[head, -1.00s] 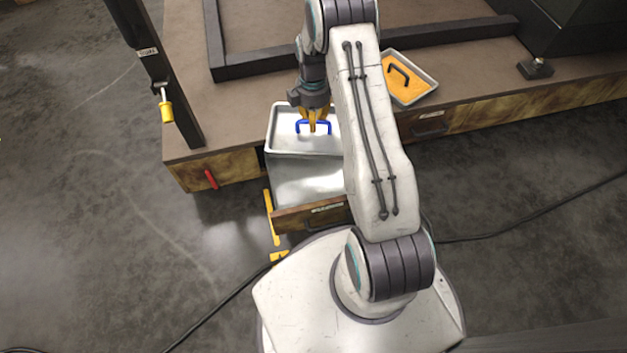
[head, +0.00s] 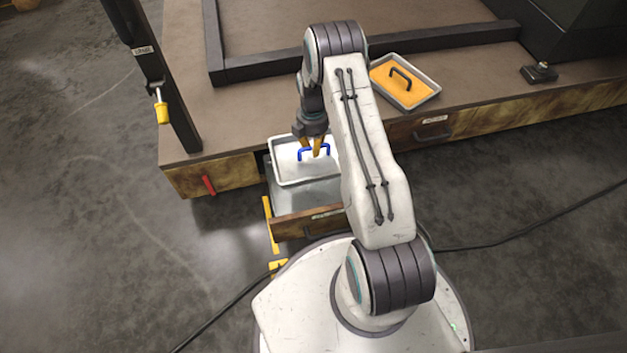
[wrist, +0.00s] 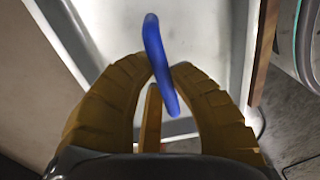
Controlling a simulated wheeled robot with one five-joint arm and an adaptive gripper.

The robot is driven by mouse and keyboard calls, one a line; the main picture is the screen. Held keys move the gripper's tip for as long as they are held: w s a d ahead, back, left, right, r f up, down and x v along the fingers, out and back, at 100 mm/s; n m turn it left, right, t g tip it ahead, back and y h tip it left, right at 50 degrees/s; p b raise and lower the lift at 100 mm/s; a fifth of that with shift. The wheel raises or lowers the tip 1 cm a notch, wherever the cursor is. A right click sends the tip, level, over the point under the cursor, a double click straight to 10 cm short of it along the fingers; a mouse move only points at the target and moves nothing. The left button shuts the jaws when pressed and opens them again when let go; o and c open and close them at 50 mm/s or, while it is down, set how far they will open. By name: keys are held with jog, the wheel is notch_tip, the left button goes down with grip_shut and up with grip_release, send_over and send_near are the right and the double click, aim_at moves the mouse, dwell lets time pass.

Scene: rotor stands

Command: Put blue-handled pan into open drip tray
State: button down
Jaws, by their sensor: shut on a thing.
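The blue-handled pan is a shallow pale metal pan (head: 285,170) with a blue handle (head: 301,155) on top. My gripper (head: 319,148) is shut on that handle. In the wrist view the blue handle (wrist: 158,55) passes between my yellow fingertips (wrist: 160,76), with the pan's pale surface (wrist: 195,40) beyond. The open drip tray (head: 290,200) is a pulled-out drawer with a pale metal inside and a brown front (head: 288,229). The pan is over its rear part. My arm hides the pan's right side, and I cannot tell whether pan and tray touch.
An orange-filled tray (head: 422,99) with a black handle stands on the brown bench (head: 455,75) at right. A closed drawer (head: 465,127) is below it. A dark post (head: 165,95) rises at left. A red handle (head: 208,185) sticks out of the bench front. A cable crosses the floor.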

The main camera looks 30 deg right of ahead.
notch_tip(320, 180, down, 17)
jog(key=b, duration=0.6)
jog(key=shift+f+b, duration=0.2)
jog(key=shift+b, duration=0.15)
jog(key=c, duration=1.2)
grip_release()
